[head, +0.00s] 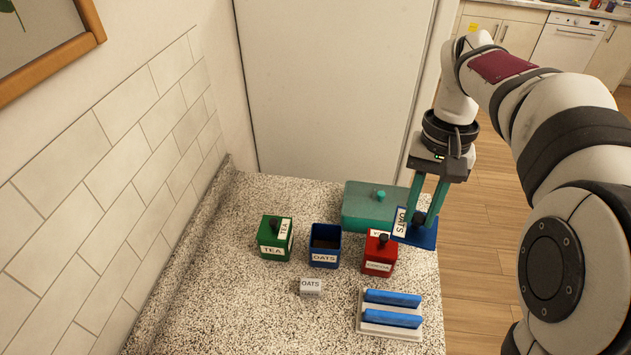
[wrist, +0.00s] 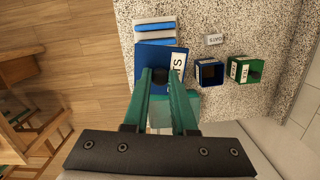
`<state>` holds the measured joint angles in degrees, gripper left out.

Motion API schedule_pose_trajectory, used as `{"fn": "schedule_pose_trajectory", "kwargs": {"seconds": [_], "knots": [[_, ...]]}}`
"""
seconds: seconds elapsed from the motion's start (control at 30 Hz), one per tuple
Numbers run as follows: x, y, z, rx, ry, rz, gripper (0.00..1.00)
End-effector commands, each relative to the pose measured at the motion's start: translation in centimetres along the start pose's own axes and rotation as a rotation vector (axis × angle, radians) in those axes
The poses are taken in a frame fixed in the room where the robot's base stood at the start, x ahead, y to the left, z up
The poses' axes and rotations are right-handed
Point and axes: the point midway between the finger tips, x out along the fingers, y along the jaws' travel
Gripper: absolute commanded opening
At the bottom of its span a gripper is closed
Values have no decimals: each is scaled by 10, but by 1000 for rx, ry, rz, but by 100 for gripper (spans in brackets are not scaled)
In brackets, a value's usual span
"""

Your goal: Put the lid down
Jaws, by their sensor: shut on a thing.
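My gripper (head: 429,215) has its green fingers shut on the dark knob of the blue lid labelled OATS (head: 426,238). The lid hangs above the right edge of the counter, to the right of the red canister. In the wrist view the lid (wrist: 150,57) shows just beyond my gripper (wrist: 161,76). The blue OATS canister (head: 324,246) stands uncovered with a dark inside, between the green and red canisters. A small white OATS card (head: 310,287) is on the counter in front of it.
The lidded green TEA canister (head: 274,240) is left of the blue one, and the lidded red COCOA canister (head: 378,255) is right of it. A teal lidded box (head: 360,205) is behind. A white rack with blue bars (head: 391,320) lies front right. The counter's left front (head: 220,310) is clear.

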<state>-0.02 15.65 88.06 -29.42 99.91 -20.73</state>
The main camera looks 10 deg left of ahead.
Motion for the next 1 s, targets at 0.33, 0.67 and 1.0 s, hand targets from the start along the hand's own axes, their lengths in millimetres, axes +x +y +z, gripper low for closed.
{"fn": "schedule_pose_trajectory", "kwargs": {"seconds": [0.33, 0.67, 1.0], "knots": [[23, -31, -53, 524, -1, -62, 0], [79, -93, -131, 1466, 1, -176, 0], [126, -139, -172, 2133, 4, -257, 0]]}}
